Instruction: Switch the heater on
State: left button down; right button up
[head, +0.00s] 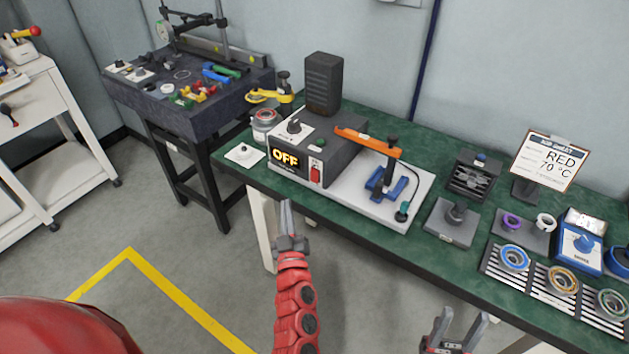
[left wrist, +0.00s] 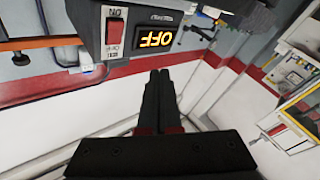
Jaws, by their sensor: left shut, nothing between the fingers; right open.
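The heater (head: 330,150) is a dark grey box on a pale base plate on the green table. Its front display (head: 286,160) reads OFF in orange, and a red rocker switch (head: 315,172) sits right of it. In the left wrist view the red switch (left wrist: 115,33) and the OFF display (left wrist: 157,38) appear upside down, ahead of my gripper. My left gripper (head: 286,204) is shut and empty, in front of and below the heater, apart from the switch. My right gripper (head: 459,322) is open and empty at the bottom, in front of the table.
An orange arm (head: 368,143) and blue clamp (head: 386,184) stand right of the switch. A sign (head: 549,160) reads RED 70 °C. Rings lie on a slotted rack (head: 538,287) at the right. The floor before the table is clear.

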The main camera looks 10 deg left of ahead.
pick_arm(q)
jog(key=shift+w, duration=0.1)
send_near(314, 176)
jog(key=w+a, duration=0.4)
jog(key=shift+w+a+r+b, duration=0.1)
jog(key=shift+w+a+b, duration=0.15)
jog(key=shift+b, duration=0.15)
jog(key=shift+w+d, duration=0.1)
jog(key=shift+w, duration=0.05)
dwell(1.6)
jog(key=shift+w+r, duration=0.1)
jog(key=shift+w, duration=0.15)
jog(key=shift+d, duration=0.1)
jog(key=shift+w+d, duration=0.1)
jog(key=shift+w, duration=0.25)
dwell(0.4)
jog(key=shift+s+a, duration=0.25)
jog(key=shift+s, duration=0.5)
